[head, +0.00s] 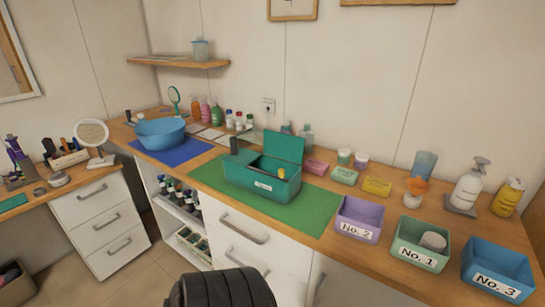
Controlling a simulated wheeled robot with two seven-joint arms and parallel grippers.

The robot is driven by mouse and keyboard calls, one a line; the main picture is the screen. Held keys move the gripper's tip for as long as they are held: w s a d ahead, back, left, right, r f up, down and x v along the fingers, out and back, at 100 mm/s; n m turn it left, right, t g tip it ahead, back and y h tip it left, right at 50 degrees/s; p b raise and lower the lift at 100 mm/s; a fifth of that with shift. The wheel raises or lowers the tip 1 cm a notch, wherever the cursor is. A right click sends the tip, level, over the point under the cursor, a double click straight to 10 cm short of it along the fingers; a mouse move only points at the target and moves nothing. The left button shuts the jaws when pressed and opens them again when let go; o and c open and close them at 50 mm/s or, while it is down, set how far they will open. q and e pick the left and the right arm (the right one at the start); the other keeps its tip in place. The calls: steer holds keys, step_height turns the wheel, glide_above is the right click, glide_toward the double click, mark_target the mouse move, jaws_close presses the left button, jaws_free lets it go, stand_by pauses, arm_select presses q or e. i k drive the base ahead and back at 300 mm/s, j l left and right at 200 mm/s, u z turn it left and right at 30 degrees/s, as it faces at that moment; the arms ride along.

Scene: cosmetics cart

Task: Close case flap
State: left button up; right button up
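The green case (262,181) stands on a green mat (308,215) on the wooden counter, with a white label on its front. Its teal flap (284,147) is raised upright at the back right, so the right part of the case is open. The left part of its top looks covered. A small yellow item (282,174) shows in the opening; the rest of the inside is mostly hidden. A dark cylinder (234,145) stands at the case's left rear. Neither of my grippers is in view.
Bins No. 2 (356,229), No. 1 (417,256) and No. 3 (496,284) line the counter's right front. A blue bowl (160,142) sits on a blue mat at left. Small boxes (345,176) and bottles (469,184) stand behind. The green mat's front is clear.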

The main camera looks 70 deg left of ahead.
mark_target(287, 148)
steer(key=u, duration=0.45)
steer(key=j+u, duration=0.15)
steer(key=u, duration=0.7)
steer(key=j+u, duration=0.15)
steer(key=u, duration=0.7)
